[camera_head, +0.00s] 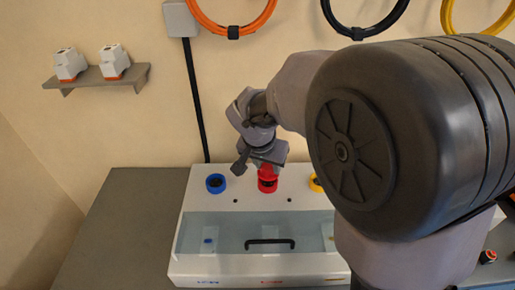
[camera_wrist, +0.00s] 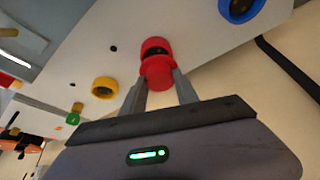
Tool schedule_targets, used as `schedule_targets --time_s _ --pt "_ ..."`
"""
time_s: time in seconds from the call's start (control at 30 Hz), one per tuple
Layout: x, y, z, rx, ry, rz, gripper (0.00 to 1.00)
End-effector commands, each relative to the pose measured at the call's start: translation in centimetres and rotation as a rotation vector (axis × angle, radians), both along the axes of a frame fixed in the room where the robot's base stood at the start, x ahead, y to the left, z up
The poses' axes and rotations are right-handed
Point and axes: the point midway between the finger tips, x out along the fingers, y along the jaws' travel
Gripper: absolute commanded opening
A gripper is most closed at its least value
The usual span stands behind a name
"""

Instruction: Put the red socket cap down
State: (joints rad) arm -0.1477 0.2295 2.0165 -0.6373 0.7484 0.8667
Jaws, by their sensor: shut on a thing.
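The red socket cap (camera_wrist: 158,73) is between the two fingers of my gripper (camera_wrist: 160,82) in the wrist view, and the fingers are shut on it. The red socket (camera_wrist: 155,47) lies just beyond the cap, with part of its dark opening showing. In the head view my gripper (camera_head: 262,162) is at the back edge of the red socket (camera_head: 267,185), and the cap is mostly hidden there. The cap overlaps the socket's rim in the wrist view. I cannot tell whether they touch.
A blue socket (camera_head: 216,183) and a yellow socket (camera_head: 315,184) flank the red one on the white machine (camera_head: 190,225). A clear cover with a black handle (camera_head: 270,242) is in front. The grey bench (camera_head: 125,225) is bare at left. My arm hides the right side.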

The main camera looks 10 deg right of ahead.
Motion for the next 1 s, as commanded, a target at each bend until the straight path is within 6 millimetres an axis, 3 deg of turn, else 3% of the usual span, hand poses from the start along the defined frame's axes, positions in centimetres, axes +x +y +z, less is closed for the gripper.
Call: schedule_targets --time_s 0.13,0.5,0.53,0.6,0.9,1.0 --pt "-0.1 0.0 -3.1 0.0 0.004 0.0 0.0" --pt "-0.1 -0.1 -3.3 0.0 0.001 0.0 0.0" --pt "-0.1 -0.1 -3.2 0.0 0.001 0.0 0.42" --pt "-0.1 -0.1 -3.1 0.0 0.001 0.0 0.56" --pt "-0.1 -0.1 -3.0 0.0 0.001 0.0 0.58" --pt "-0.2 0.0 -2.0 0.0 0.0 0.0 0.58"
